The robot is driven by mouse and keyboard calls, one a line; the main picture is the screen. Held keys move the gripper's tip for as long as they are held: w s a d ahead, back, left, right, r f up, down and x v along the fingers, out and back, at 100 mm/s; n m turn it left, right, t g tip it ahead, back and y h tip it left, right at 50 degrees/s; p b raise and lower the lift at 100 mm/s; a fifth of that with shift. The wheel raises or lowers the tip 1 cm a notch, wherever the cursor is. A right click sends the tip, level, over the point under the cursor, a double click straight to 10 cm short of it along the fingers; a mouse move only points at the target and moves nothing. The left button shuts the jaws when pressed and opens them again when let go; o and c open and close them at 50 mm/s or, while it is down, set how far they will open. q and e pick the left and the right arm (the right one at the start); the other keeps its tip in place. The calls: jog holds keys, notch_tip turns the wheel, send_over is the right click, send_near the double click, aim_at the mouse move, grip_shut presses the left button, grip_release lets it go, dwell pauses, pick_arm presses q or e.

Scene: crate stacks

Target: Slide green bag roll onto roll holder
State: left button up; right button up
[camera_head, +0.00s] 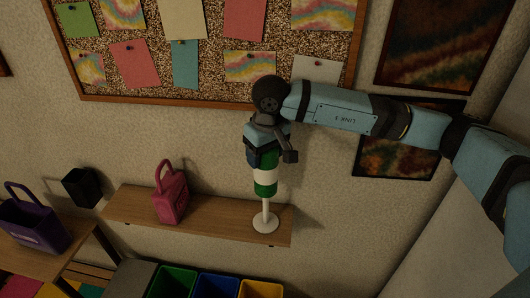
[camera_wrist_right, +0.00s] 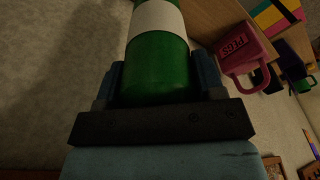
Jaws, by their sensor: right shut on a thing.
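The green bag roll (camera_head: 265,187), with a white band around it, is held upright by my right gripper (camera_head: 264,158) above the shelf. In the right wrist view the same roll (camera_wrist_right: 160,65) sits between the two fingers of the gripper (camera_wrist_right: 160,82), which is shut on its green end. The roll holder (camera_head: 265,222) is a thin white post on a round white base on the shelf's right end. The post shows directly below the roll's lower end. Its top is hidden, and I cannot tell whether it is inside the roll. My left gripper is not in view.
The wooden shelf (camera_head: 215,222) also bears a pink handled container (camera_head: 171,197) left of the holder. A purple handled basket (camera_head: 35,228) and a black cup (camera_head: 82,188) are at left. Green, blue and yellow bins (camera_head: 217,287) stand below. A corkboard (camera_head: 215,88) hangs above.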

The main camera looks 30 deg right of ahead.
pick_arm(q)
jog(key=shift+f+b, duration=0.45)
jog(key=shift+b, duration=0.05)
dwell(0.9)
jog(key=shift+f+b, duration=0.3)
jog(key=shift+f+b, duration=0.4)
dwell(0.5)
dwell(0.4)
